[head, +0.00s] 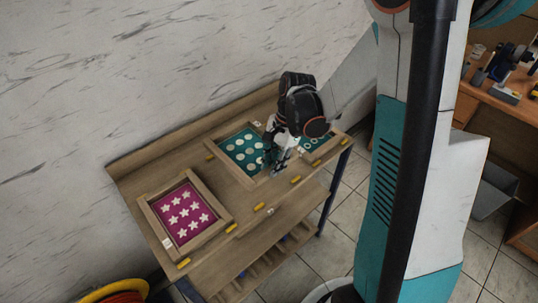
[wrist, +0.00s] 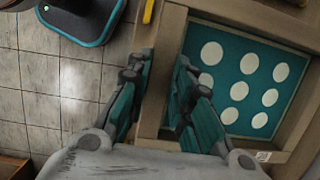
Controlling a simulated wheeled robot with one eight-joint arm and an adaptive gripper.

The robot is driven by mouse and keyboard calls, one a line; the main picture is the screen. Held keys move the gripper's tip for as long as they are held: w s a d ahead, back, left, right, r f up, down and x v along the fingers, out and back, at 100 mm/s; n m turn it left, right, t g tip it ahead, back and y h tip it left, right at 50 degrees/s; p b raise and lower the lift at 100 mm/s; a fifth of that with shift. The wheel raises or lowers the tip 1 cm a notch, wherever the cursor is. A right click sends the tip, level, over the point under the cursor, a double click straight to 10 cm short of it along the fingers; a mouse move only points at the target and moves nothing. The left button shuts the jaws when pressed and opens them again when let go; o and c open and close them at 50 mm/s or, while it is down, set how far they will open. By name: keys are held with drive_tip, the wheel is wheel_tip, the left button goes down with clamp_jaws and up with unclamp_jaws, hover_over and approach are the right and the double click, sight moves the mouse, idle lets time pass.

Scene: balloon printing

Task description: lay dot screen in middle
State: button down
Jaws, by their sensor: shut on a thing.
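The dot screen (head: 241,150), teal with white dots in a wooden frame, is at the middle of the table, between the other two screens. It also shows in the wrist view (wrist: 252,82), with its frame rail running between my fingers. My gripper (head: 279,160) is shut on this rail, at the right side of the dot screen in the head view. In the wrist view my gripper (wrist: 158,100) has one finger on each side of the rail. I cannot tell whether the frame rests fully on the table; my gripper hides part of it.
A magenta star screen (head: 183,213) lies at the table's left. A teal ring screen (head: 316,142) lies at the right, partly behind my gripper. Yellow pieces (head: 259,207) line the front edge of the wooden table (head: 240,213). A wall stands behind.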

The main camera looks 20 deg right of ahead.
drive_tip(key=shift+s+f, duration=0.15)
drive_tip(key=shift+f, duration=0.15)
drive_tip(key=shift+f+b, duration=0.7)
drive_tip(key=shift+f, duration=0.05)
drive_tip(key=shift+f+b, duration=2.35)
drive_tip(key=shift+f, duration=0.7)
drive_tip(key=shift+f+b, duration=0.1)
drive_tip(key=shift+b, duration=0.25)
drive_tip(key=c, duration=1.3)
unclamp_jaws()
drive_tip(key=shift+c, duration=0.2)
drive_tip(key=v, duration=1.2)
